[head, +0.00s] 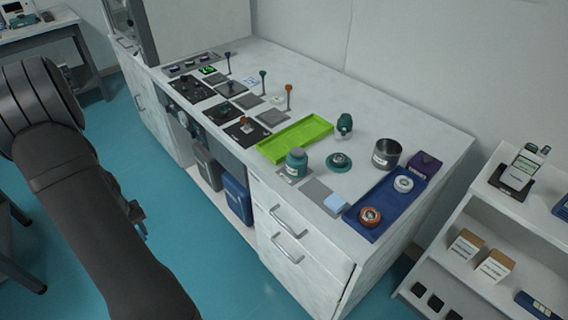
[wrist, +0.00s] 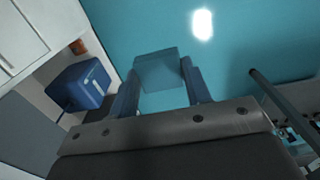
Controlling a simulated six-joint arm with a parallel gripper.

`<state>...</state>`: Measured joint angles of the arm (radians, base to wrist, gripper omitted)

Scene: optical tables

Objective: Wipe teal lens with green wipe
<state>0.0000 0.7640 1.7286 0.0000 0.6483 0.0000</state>
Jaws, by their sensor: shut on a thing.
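In the wrist view my gripper (wrist: 158,85) is shut on a squarish, muted teal-green pad (wrist: 157,68), which looks like the green wipe. It is held over the teal floor, away from the bench top. In the head view my arm fills the left side and mostly hides the gripper. A teal ring with a dark centre (head: 339,162) lies on the bench right of the green tray; it may be the teal lens.
The bench holds a bright green tray (head: 265,152), a metal pot (head: 387,152), a light-blue pad (head: 337,201), and a blue tray (head: 385,203) with orange and white rings. Several posts stand farther back. A blue bin (wrist: 82,86) sits under the bench. A shelf (head: 470,200) stands right.

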